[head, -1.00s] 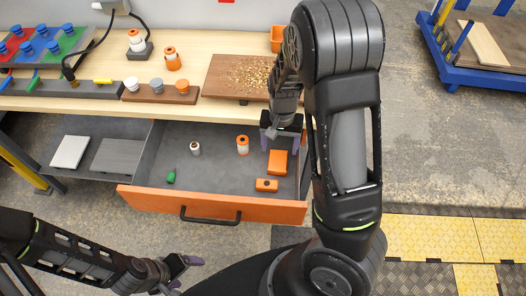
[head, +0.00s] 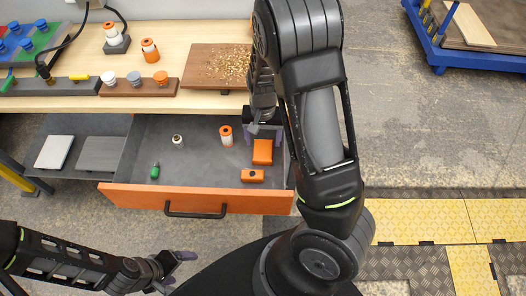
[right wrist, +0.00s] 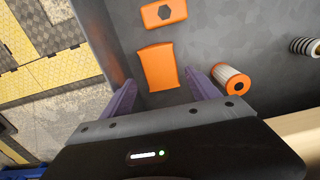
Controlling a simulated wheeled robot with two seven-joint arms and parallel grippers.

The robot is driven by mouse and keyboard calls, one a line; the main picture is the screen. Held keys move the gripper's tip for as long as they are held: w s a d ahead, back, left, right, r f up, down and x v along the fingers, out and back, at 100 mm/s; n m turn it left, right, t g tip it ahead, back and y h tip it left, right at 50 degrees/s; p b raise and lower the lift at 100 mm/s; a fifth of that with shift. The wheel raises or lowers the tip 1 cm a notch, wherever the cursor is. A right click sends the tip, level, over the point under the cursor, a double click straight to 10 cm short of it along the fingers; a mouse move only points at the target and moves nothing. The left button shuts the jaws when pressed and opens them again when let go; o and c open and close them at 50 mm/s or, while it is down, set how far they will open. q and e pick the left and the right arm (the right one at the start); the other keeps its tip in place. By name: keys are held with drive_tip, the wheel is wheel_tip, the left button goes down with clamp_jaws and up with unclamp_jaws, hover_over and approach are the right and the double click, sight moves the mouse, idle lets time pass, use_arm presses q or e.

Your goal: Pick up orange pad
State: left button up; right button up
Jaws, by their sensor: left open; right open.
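The orange pad (head: 262,152) lies flat on the grey floor of the open drawer, near its right side. In the right wrist view the pad (right wrist: 158,67) shows as a plain, slightly curved-sided rectangle ahead of the gripper. My right gripper (head: 263,136) is open and empty at the pad's far end. Its purple fingers (right wrist: 160,82) appear on either side of the pad's near end in the wrist view; I cannot tell their height above it. My left gripper (head: 180,270) is open and empty, low in front of the drawer.
An orange block with a dark hole (head: 252,176) lies just in front of the pad. A small roll (head: 178,141) and green piece (head: 155,171) are farther left. The drawer front (head: 240,200) borders the near side.

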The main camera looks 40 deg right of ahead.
sight(263, 149)
wheel_tip(263, 149, down, 5)
drive_tip(key=shift+f, duration=0.1)
idle(0.5)
drive_tip(key=shift+c, duration=0.4)
drive_tip(key=c, duration=1)
drive_tip(key=shift+c, duration=0.2)
drive_tip(key=shift+r, duration=0.2)
wheel_tip(263, 149, up, 18)
drive_tip(key=p, duration=0.2)
drive_tip(key=shift+f, duration=0.15)
